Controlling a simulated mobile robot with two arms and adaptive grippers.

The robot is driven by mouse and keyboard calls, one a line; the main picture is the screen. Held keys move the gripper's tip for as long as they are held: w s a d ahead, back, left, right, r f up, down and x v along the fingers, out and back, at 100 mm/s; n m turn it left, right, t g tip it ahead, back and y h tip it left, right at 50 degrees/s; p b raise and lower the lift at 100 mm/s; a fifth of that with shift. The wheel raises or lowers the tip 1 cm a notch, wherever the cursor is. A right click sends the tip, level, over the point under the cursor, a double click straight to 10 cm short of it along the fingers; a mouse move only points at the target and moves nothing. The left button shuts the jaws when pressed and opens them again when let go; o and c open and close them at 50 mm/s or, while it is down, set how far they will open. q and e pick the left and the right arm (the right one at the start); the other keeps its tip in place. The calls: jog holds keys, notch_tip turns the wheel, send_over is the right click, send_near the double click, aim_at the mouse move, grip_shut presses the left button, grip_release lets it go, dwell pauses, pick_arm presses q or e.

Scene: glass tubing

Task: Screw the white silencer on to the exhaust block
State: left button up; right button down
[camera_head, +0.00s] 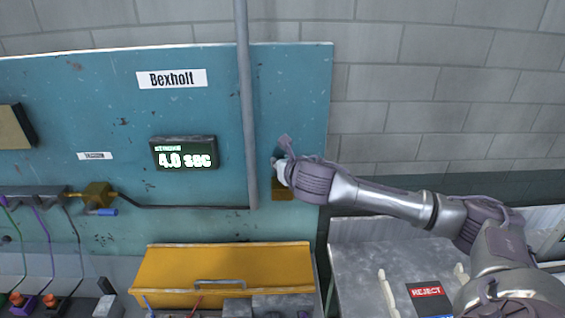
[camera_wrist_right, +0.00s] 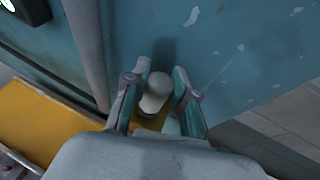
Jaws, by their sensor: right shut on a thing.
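My right gripper (camera_head: 279,163) reaches in from the right to the teal panel. In the wrist view my right gripper (camera_wrist_right: 162,84) has its two fingers on either side of the white silencer (camera_wrist_right: 155,92), a pale rounded cylinder, and is shut on it. A bit of the silencer also shows in the head view (camera_head: 281,170). The brass-coloured exhaust block (camera_head: 283,190) sits on the panel right beside the gripper, partly covered by it. A yellowish part of the block shows by the silencer in the wrist view (camera_wrist_right: 151,122). Whether the silencer's thread is engaged is hidden. My left gripper is not in view.
A grey vertical pipe (camera_head: 246,120) runs on the panel just left of the gripper. A yellow cabinet (camera_head: 222,265) with a handle stands below. A display (camera_head: 183,153) reads 4.0 SEC. A tray with a red REJECT label (camera_head: 427,291) lies at lower right.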

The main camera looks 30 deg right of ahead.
jog(key=shift+a+f+m+g+h, duration=0.1)
jog(key=shift+a+m+g+h, duration=0.1)
jog(key=shift+m+g+h, duration=0.65)
jog(key=shift+d+m+h, duration=0.15)
jog(key=shift+m+h, duration=0.8)
jog(key=shift+h, duration=0.1)
jog(key=c, duration=0.9)
grip_release()
jog(key=shift+c, duration=0.2)
